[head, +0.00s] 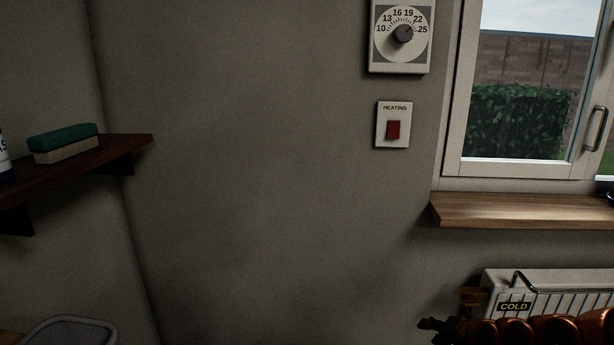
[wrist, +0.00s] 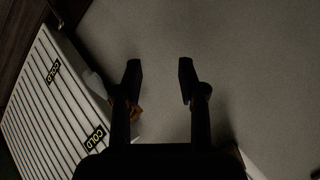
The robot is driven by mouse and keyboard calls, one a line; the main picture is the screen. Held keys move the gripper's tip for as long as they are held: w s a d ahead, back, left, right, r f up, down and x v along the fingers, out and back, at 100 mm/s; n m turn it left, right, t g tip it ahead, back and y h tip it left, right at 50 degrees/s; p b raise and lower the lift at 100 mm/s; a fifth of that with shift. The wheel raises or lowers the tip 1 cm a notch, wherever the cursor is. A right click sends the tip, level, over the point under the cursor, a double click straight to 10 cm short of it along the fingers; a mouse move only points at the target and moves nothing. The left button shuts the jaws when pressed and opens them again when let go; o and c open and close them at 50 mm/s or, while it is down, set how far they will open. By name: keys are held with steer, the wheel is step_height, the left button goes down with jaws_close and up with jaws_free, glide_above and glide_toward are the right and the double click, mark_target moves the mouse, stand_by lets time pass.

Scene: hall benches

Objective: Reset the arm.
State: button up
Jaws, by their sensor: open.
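My gripper (wrist: 159,68) shows in the wrist view with its two dark fingers spread apart. Nothing is between the fingers. A plain grey surface lies beyond the fingertips. The white radiator (wrist: 45,110) with COLD labels is to the left of the fingers in the wrist view, and an orange-brown part shows partly behind the left finger. In the head view a glossy copper-coloured jointed shape, seemingly my arm, crosses the bottom right corner in front of the radiator (head: 570,279). Whether the dark tip at its left end is the gripper is hard to tell.
A wooden sill (head: 520,210) juts out under the window above the radiator. A heating switch (head: 393,125) and a dial thermostat (head: 401,37) are on the wall. A dark shelf (head: 90,163) at left holds a green-topped block (head: 63,143). A grey-rimmed container (head: 70,325) is at lower left.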

steer(key=s+a+r+n+g+h+p, duration=0.1)
steer(key=s+a+r+n+g+p, duration=0.1)
steer(key=s+r+p, duration=0.4)
steer(key=s+a+r+n+g+p, duration=0.3)
steer(key=s+a+r+g+p, duration=0.2)
steer(key=s+r, duration=0.7)
steer(key=s+a+r+n+g+h+p, duration=0.1)
steer(key=s+a+r+n+g+p, duration=0.2)
steer(key=s+r+p, duration=0.4)
steer(key=s+a+r+g, duration=0.1)
steer(key=s+r, duration=0.2)
steer(key=s, duration=0.6)
steer(key=shift+s+a+h, duration=0.25)
steer(key=shift+s+h, duration=0.05)
steer(key=shift+s, duration=0.1)
steer(key=shift+d, duration=0.1)
